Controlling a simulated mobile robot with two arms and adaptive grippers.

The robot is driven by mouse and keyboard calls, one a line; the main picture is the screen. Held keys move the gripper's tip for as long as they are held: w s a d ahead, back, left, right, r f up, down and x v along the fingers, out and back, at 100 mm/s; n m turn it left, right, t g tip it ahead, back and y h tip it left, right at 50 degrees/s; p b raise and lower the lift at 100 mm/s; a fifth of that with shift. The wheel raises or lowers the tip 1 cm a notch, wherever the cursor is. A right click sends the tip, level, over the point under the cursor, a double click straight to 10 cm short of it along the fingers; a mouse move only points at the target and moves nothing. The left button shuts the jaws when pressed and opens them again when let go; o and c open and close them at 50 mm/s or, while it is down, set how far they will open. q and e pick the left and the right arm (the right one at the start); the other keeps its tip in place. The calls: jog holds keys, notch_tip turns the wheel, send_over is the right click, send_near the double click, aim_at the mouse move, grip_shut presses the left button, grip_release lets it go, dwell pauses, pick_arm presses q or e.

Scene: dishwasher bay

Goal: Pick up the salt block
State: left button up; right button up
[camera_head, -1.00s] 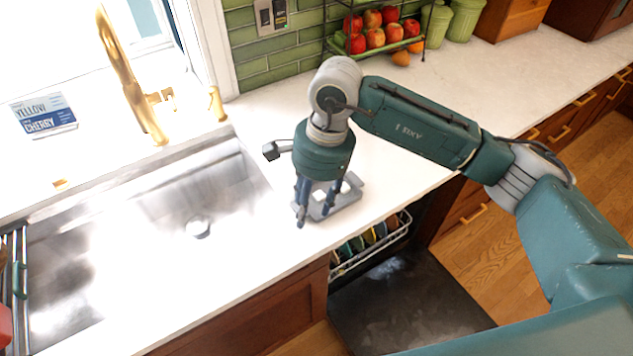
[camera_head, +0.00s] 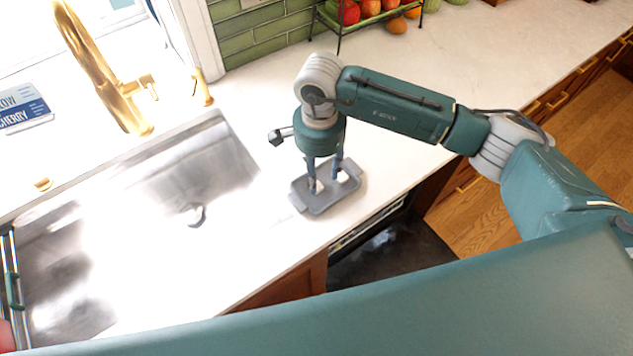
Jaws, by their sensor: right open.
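My right gripper (camera_head: 324,182) points down over a small grey tray (camera_head: 322,206) on the white counter, right of the sink. Its two fingers are apart, and their tips are at or just above the tray. Small whitish items show on the tray: one pale item (camera_head: 343,177) by the right finger and another close to the left finger. They are too small and partly covered to tell which is the salt block. My left gripper is not in view.
The sink (camera_head: 190,165) with a gold faucet (camera_head: 100,70) lies to the left. A fruit rack (camera_head: 370,12) stands at the back. The open dishwasher (camera_head: 390,255) is below the counter's front edge. The counter (camera_head: 480,60) behind my right arm is clear.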

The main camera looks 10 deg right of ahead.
aim_at(318, 185)
notch_tip(318, 185, down, 3)
jog(key=shift+a+f+p, duration=0.1)
jog(key=shift+p, duration=0.85)
jog(key=shift+f, duration=0.3)
jog(key=shift+w+f, duration=0.1)
jog(key=shift+c, duration=0.7)
jog(key=c, duration=0.7)
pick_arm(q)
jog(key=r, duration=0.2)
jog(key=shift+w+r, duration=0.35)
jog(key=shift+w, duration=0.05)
pick_arm(e)
jog(key=shift+c, duration=0.2)
